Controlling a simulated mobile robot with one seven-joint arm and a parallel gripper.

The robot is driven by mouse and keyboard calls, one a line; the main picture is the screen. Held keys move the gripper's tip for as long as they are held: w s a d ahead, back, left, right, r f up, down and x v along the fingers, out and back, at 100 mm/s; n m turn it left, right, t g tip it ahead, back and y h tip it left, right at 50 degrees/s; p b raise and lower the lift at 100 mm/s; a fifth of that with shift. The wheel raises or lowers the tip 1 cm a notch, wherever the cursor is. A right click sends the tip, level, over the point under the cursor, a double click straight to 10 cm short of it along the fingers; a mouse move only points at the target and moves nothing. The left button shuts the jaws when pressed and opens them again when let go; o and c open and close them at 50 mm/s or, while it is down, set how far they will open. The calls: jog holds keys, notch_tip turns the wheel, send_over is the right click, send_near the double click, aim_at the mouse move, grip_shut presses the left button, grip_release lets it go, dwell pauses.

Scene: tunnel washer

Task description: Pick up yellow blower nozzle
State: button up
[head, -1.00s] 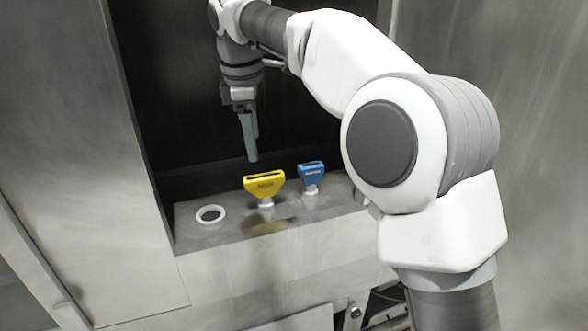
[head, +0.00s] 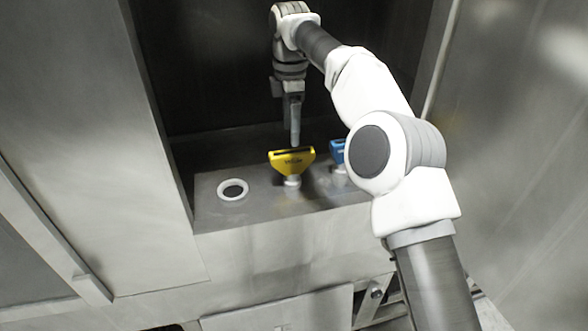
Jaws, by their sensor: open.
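The yellow blower nozzle (head: 291,162) stands upright on the metal ledge, its wide slotted end up and its narrow neck in a pale fitting. My gripper (head: 295,141) points down just above and behind the nozzle's top edge in the head view. It is open and holds nothing. Its fingers are seen edge-on and overlap, so the gap between them does not show. I cannot tell whether a fingertip touches the nozzle.
A blue nozzle (head: 338,152) stands right of the yellow one, partly hidden by my arm. An empty white ring socket (head: 233,189) lies to the left on the metal ledge (head: 262,206). Metal walls flank the dark recess on both sides.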

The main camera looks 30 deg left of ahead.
aim_at(291, 152)
notch_tip(291, 152, down, 8)
jog(key=shift+r+b, duration=0.1)
jog(key=shift+b, duration=0.3)
jog(key=shift+w+d+f+p, duration=0.1)
jog(key=shift+f+p, duration=0.3)
jog(key=shift+f, duration=2.3)
grip_shut()
